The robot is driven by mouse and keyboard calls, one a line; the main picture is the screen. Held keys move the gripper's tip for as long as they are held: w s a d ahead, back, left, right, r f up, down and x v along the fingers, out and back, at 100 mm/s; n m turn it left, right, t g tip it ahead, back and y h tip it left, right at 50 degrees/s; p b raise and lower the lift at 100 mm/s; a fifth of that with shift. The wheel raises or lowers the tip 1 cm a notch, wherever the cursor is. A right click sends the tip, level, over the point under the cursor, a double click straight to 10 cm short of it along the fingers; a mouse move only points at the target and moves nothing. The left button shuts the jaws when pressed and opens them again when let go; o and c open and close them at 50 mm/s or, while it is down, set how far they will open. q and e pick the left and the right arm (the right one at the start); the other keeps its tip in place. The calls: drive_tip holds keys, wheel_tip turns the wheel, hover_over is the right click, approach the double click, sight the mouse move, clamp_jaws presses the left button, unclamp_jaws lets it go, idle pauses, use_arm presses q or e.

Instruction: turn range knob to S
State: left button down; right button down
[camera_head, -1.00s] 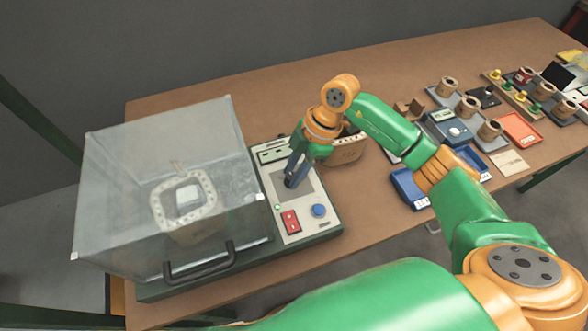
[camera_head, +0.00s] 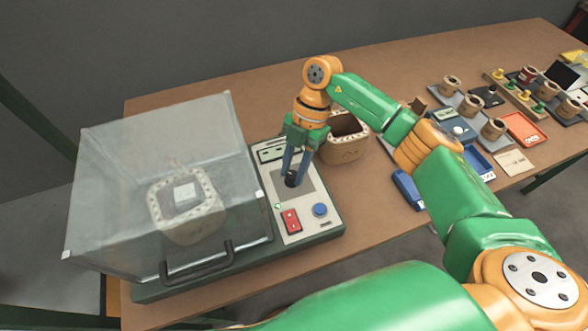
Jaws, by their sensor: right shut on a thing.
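The range knob (camera_head: 291,180) is a small dark knob on the grey panel of the tester (camera_head: 325,219), right of the clear box. My right gripper (camera_head: 292,175) points down over the panel with its dark blue fingers shut on the knob. The fingers partly hide the knob, and its marks, including S, are too small to read. A red switch (camera_head: 291,221) and a blue button (camera_head: 320,210) sit below it on the panel. My left gripper is not in view.
A brown container (camera_head: 343,150) stands close behind my right gripper.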

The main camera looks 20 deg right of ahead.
drive_tip(key=shift+w+n+g+h+b, duration=0.1)
drive_tip(key=shift+n+g+h+b, duration=0.3)
drive_tip(key=shift+n, duration=0.7)
drive_tip(key=c, duration=0.6)
unclamp_jaws()
drive_tip(key=shift+r, duration=0.1)
drive_tip(key=b+v, duration=0.1)
drive_tip(key=v, duration=0.5)
drive_tip(key=shift+b, duration=0.3)
drive_tip(key=shift+w+d+r, duration=0.15)
drive_tip(key=shift+r, duration=0.35)
drive_tip(key=shift+f, duration=0.1)
